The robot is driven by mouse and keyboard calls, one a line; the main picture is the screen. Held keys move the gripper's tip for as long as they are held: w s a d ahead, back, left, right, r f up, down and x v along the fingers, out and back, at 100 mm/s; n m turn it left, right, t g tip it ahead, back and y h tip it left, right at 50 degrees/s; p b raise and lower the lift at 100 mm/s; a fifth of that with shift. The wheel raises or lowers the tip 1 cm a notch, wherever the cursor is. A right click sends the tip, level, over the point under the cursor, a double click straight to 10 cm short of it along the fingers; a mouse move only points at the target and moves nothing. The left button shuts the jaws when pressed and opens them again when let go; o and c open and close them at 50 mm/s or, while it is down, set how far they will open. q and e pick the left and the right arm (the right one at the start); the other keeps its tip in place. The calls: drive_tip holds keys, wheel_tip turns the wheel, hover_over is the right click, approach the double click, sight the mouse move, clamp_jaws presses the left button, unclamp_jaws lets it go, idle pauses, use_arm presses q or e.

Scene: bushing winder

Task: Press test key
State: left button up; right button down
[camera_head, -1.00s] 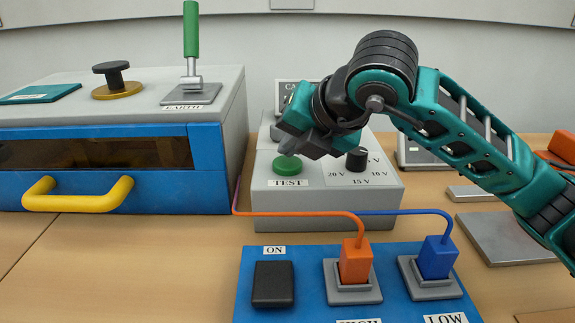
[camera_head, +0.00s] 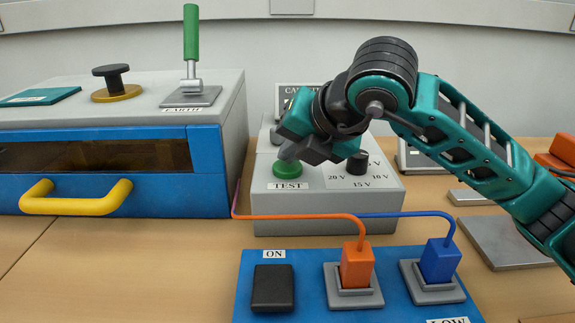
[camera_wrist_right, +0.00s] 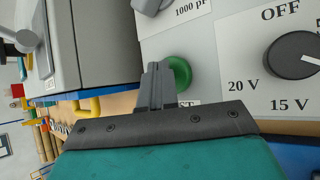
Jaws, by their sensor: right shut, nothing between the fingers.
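The green TEST key (camera_head: 287,168) is a round button on the sloped face of the light grey instrument box (camera_head: 325,222), above its TEST label. My right gripper (camera_head: 287,157) is shut and empty, with its fingertips at the top of the key in the head view. In the right wrist view the shut fingers (camera_wrist_right: 158,72) lie over the left part of the green key (camera_wrist_right: 180,72). I cannot tell for certain whether they touch it. My left gripper is not in view.
A black voltage knob (camera_head: 358,162) is just right of the key. In front is a blue panel (camera_head: 312,300) with an ON switch (camera_head: 272,287), an orange plug (camera_head: 357,264) and a blue plug (camera_head: 439,260). A blue-fronted cabinet with a yellow handle (camera_head: 75,205) stands left.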

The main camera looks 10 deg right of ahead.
sight(292, 168)
drive_tip(key=shift+f, duration=0.25)
idle(0.4)
drive_tip(key=shift+r, duration=0.85)
drive_tip(key=shift+r, duration=0.1)
drive_tip(key=shift+r+p, duration=1.55)
drive_tip(key=shift+r, duration=0.9)
